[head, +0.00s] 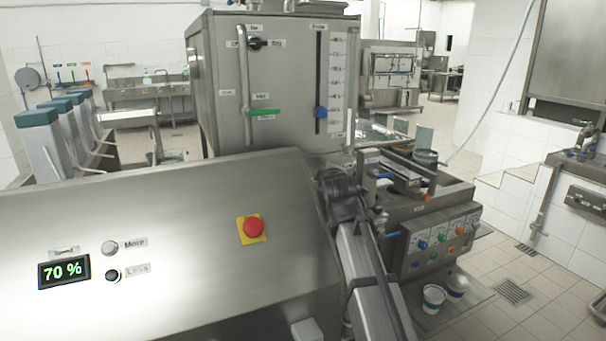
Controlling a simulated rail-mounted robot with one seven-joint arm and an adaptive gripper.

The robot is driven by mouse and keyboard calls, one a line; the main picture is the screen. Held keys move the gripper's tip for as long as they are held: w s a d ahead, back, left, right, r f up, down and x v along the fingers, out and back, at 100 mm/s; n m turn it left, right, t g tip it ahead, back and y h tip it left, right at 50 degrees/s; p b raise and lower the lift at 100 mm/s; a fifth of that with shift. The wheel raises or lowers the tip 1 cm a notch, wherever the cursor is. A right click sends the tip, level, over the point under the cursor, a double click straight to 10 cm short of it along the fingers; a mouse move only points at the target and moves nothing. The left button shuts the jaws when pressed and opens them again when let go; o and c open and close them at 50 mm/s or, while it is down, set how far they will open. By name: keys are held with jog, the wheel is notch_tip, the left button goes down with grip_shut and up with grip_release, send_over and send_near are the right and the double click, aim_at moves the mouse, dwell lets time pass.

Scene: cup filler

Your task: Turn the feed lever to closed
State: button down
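A green lever handle (263,112) sits on the front of the tall steel cabinet (285,135), beside a vertical pipe. It lies about level, pointing right. I cannot make out gripper fingers or anything held there.
A black rotary knob (254,43) and a blue slider knob (320,113) share the cabinet front. The near console has a red stop button (253,226) and a display (64,271) reading 70 %. A button box (436,244) and white cups (433,298) are at right.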

dwell(0.3)
jog(key=c, duration=1.1)
grip_release()
jog(key=shift+f, duration=0.1)
jog(key=shift+c, duration=0.2)
jog(key=shift+s, duration=0.1)
jog(key=v, duration=1.1)
jog(key=shift+s, duration=0.4)
